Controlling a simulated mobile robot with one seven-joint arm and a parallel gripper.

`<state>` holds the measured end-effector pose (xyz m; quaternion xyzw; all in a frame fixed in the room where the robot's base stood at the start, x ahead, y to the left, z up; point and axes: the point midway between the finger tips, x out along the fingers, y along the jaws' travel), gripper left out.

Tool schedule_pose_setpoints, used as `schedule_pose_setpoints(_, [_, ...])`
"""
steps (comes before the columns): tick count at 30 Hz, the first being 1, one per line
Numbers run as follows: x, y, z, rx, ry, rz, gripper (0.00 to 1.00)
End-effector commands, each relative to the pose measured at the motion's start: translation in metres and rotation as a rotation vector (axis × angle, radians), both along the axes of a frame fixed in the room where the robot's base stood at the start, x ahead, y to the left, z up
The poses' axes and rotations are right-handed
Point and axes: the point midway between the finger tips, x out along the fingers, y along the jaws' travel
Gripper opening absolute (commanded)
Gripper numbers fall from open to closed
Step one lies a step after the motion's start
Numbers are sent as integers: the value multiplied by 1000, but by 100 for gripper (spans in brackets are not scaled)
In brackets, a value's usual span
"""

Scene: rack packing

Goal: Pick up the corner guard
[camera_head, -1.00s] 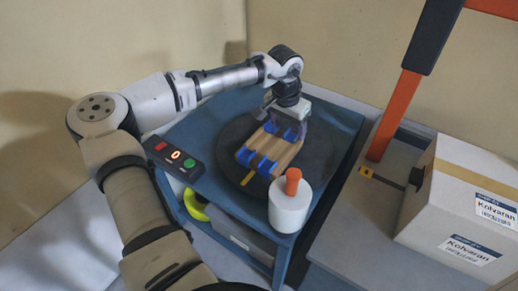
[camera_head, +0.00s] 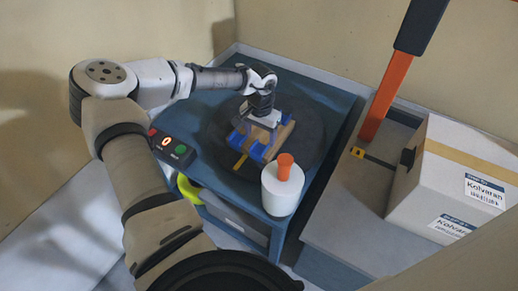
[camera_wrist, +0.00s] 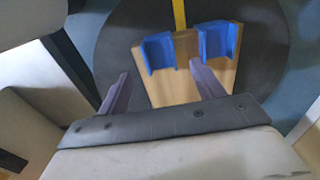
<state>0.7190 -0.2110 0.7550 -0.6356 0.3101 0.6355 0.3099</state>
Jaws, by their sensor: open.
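Blue corner guards sit on the edges of a wooden block (camera_wrist: 200,85) on a dark round plate. In the wrist view one guard (camera_wrist: 158,52) is at the left and another (camera_wrist: 217,42) at the right of the block's far end. In the head view, guards show at the block's near end (camera_head: 257,152), and part of the block is hidden under my gripper. My gripper (camera_wrist: 160,70) is open and empty above the block, its fingers spread either side of the left guard in the picture. Contact cannot be told.
A white cylinder with an orange knob (camera_head: 283,195) stands just in front of the round plate (camera_head: 306,160). A button box (camera_head: 170,147) is at the left of the blue table. A carton (camera_head: 445,190) and an orange post (camera_head: 378,105) stand to the right.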

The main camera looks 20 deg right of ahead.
Motion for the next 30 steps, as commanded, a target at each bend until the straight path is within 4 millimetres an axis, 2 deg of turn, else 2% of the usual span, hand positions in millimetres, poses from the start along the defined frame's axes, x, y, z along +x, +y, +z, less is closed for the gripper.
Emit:
schedule_pose_setpoints(9, [-1, 2, -38, 1, 0, -1, 67])
schedule_pose_setpoints(19, [-1, 3, -44, 0, -1, 1, 66])
schedule_pose_setpoints(30, [-1, 3, -43, 0, -1, 1, 19])
